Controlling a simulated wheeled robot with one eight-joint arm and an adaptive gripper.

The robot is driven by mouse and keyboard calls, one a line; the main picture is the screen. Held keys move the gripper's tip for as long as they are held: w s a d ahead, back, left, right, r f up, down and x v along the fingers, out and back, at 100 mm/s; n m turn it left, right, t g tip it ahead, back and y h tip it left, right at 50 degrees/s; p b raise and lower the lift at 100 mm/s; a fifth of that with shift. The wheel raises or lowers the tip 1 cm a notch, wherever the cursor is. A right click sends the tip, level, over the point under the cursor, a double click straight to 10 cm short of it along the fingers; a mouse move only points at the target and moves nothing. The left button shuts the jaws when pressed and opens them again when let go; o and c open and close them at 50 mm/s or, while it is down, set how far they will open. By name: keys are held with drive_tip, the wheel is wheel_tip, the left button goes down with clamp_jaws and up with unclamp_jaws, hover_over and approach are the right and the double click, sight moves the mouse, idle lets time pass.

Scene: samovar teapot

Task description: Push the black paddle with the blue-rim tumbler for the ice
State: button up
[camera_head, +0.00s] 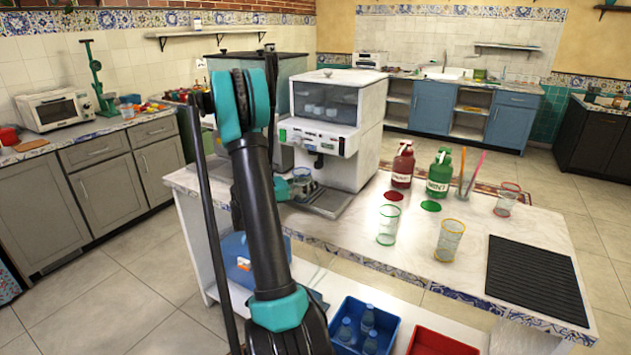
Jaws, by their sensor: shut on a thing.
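The ice dispenser (372,125) is a white machine with a clear bin of ice on top, standing on the counter. Its small black paddle (319,161) hangs below the front panel. The blue-rim tumbler (303,176) is clear and looks upright, just below and left of the paddle, above the drip tray (330,204). I cannot tell whether its rim touches the paddle. My gripper (291,186) is shut on the tumbler at its left side. My arm hides much of the gripper.
A green-rim tumbler (388,226), a yellow-rim tumbler (449,241) and a red-rim tumbler (506,200) stand to the right. Red (402,166) and green (439,174) pump bottles stand behind them. A black ribbed mat (535,278) lies at the counter's right end.

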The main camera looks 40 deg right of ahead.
drive_tip(key=shift+s+a, duration=0.55)
drive_tip(key=shift+a, duration=0.75)
drive_tip(key=shift+s+a, duration=0.55)
drive_tip(key=shift+a, duration=0.7)
drive_tip(key=shift+s+a, duration=0.55)
drive_tip(key=shift+a, duration=0.75)
drive_tip(key=shift+d, duration=0.15)
drive_tip(key=shift+w+d, duration=0.25)
drive_tip(key=shift+d, duration=0.1)
drive_tip(key=shift+d, duration=0.1)
